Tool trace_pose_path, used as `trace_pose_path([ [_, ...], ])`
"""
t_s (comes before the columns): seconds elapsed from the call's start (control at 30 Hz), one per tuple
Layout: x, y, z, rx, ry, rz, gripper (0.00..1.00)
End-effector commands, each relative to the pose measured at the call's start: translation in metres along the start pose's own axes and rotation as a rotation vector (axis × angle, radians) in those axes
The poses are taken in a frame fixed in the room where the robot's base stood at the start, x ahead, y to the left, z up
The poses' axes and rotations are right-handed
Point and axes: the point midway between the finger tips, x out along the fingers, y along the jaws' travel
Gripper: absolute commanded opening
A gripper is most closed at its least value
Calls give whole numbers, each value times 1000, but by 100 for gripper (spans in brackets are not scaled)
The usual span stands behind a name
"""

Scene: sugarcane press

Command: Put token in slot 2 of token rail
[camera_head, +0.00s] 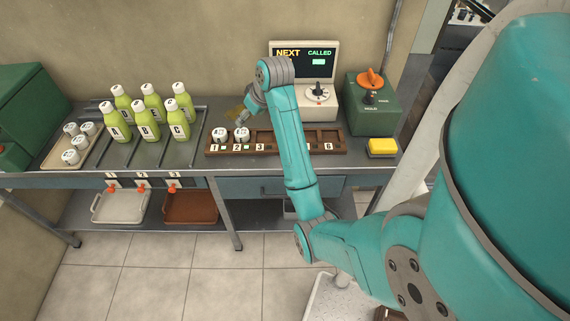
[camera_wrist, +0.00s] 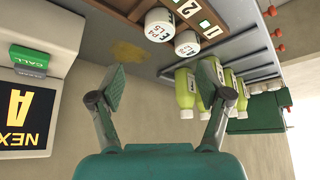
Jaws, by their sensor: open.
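The token rail (camera_head: 325,142) is a brown numbered strip on the counter. One white token (camera_head: 220,134) sits at slot 1 and another white token (camera_head: 242,134) sits at slot 2. In the wrist view, the slot 2 token (camera_wrist: 160,25) shows dark lettering beside the number 2, and the slot 1 token (camera_wrist: 187,43) is beside the number 1. My gripper (camera_head: 241,119) is just behind and above the slot 2 token. In the wrist view, my gripper (camera_wrist: 168,93) is open, with nothing between its fingers. My forearm hides slots 4 and 5.
Several white tokens lie in a tray (camera_head: 52,160) at left. Green lettered bottles (camera_head: 147,128) stand between the tray and rail.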

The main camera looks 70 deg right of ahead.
Motion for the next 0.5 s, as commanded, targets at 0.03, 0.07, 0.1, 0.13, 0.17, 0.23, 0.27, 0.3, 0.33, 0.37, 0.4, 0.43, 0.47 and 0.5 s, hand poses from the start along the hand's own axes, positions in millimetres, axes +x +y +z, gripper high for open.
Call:
trace_pose_path([
  [0.03,2,-2,1,0,1,-1,77],
  [0.07,4,-4,3,-1,3,-1,77],
  [0.1,8,-8,6,-1,7,-2,77],
  [0.13,12,-12,9,-2,10,-3,77],
  [0.17,17,-18,13,-3,17,-4,77],
  [0.23,32,-34,26,-6,35,-7,77],
  [0.27,39,-43,32,-9,45,-9,77],
  [0.3,48,-55,42,-10,62,-10,77],
  [0.33,55,-65,49,-12,74,-12,77],
  [0.37,61,-74,57,-13,87,-13,77],
  [0.4,68,-86,67,-16,105,-13,77],
  [0.43,72,-94,75,-18,117,-13,77],
  [0.47,76,-102,82,-20,130,-14,77],
  [0.5,80,-112,92,-22,146,-15,77],
])
